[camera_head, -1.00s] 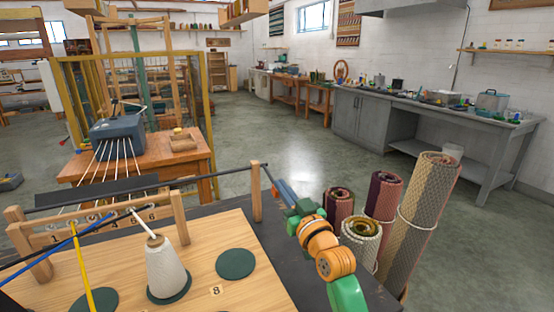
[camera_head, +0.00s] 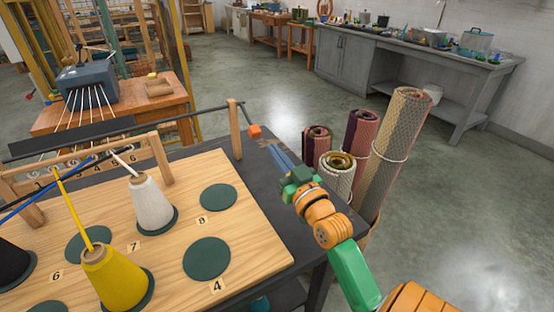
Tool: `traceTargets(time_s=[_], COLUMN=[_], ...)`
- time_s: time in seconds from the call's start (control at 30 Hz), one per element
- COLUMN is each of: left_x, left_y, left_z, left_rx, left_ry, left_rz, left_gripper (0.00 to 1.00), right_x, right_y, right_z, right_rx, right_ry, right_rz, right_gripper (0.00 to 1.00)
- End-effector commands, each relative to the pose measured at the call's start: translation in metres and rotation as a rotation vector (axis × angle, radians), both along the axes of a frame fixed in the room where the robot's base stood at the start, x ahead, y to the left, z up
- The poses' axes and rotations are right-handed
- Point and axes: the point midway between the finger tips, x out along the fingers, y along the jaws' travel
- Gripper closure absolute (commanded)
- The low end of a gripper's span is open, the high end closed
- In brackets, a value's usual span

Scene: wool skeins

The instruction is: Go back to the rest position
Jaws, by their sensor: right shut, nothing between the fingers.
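My right gripper (camera_head: 278,157) is shut and empty. Its blue fingers hang over the dark table's right edge, pointing away from me, with the green and orange arm (camera_head: 320,215) coming in from the lower right. It is apart from the wool cones. A white cone (camera_head: 152,205) stands on a dark green disc by label 7, and a yellow cone (camera_head: 114,280) stands on a disc nearer me. A black cone (camera_head: 12,265) is cut by the left edge. My left gripper is not in view.
The wooden board (camera_head: 255,262) has bare green discs (camera_head: 207,258) at its right. A thread rail on wooden posts (camera_head: 235,130) crosses behind the cones. Rolled rugs (camera_head: 395,150) stand just right of my arm. Open floor (camera_head: 470,230) lies further right.

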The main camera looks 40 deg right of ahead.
Motion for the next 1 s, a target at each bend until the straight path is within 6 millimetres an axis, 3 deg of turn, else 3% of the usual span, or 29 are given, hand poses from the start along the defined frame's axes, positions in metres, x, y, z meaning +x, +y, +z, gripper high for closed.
traceTargets(time_s=[0.53, 0.8, 1.0], left_x=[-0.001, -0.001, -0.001], left_y=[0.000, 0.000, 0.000], left_z=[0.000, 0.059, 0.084], left_rx=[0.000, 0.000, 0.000], left_ry=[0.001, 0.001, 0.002], left_rz=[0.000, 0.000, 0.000], left_gripper=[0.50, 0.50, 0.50], right_x=[-0.003, -0.003, -0.003], right_y=[0.001, 0.001, 0.001], right_z=[-0.001, 0.058, 0.083], right_rx=[0.000, 0.000, 0.000], right_ry=[-0.001, -0.001, -0.001], right_rz=[0.000, 0.000, 0.000], right_gripper=[1.00, 1.00, 1.00])
